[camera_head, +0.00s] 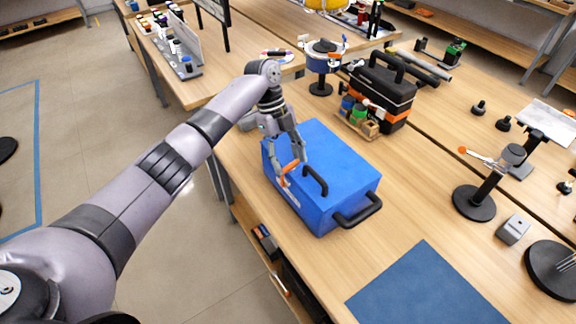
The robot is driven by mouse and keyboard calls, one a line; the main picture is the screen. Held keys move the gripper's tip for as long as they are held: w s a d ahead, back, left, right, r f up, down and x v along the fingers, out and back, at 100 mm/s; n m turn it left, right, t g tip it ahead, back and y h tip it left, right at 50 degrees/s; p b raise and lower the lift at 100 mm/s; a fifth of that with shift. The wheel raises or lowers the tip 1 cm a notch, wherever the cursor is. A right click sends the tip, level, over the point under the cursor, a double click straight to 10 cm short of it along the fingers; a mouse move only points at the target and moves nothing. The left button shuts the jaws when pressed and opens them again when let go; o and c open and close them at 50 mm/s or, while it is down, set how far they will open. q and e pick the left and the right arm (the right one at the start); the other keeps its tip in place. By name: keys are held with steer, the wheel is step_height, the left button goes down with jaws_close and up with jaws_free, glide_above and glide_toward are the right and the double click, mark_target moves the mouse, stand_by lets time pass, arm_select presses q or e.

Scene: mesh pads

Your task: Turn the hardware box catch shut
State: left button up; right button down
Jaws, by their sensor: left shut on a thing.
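A blue hardware box (332,164) sits closed on the wooden table, with a black handle on its lid and another black handle (358,211) on its near right end. An orange catch (289,169) is on the box's left edge. My left gripper (289,172) comes down over the left side of the box, its fingers closed around the orange catch. The fingers partly hide the catch, so its exact angle is hard to tell. My right gripper is not in the view.
A blue mat (424,292) lies in front of the box. A black toolbox (383,92) and a small wooden tray of coloured items (359,123) stand behind it. A black stand with an orange-tipped lever (474,203) is to the right. The wood between is clear.

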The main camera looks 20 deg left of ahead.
arm_select(q)
steer(key=shift+w+m+b, duration=0.1)
steer(key=shift+m+b, duration=0.5)
steer(key=shift+m, duration=0.1)
steer(key=shift+g, duration=0.3)
steer(key=o, duration=1.2)
steer(key=shift+c, duration=0.2)
steer(key=shift+r, duration=0.1)
steer(key=v, duration=1.1)
steer(key=shift+w+r, duration=0.15)
steer(key=shift+r, duration=0.25)
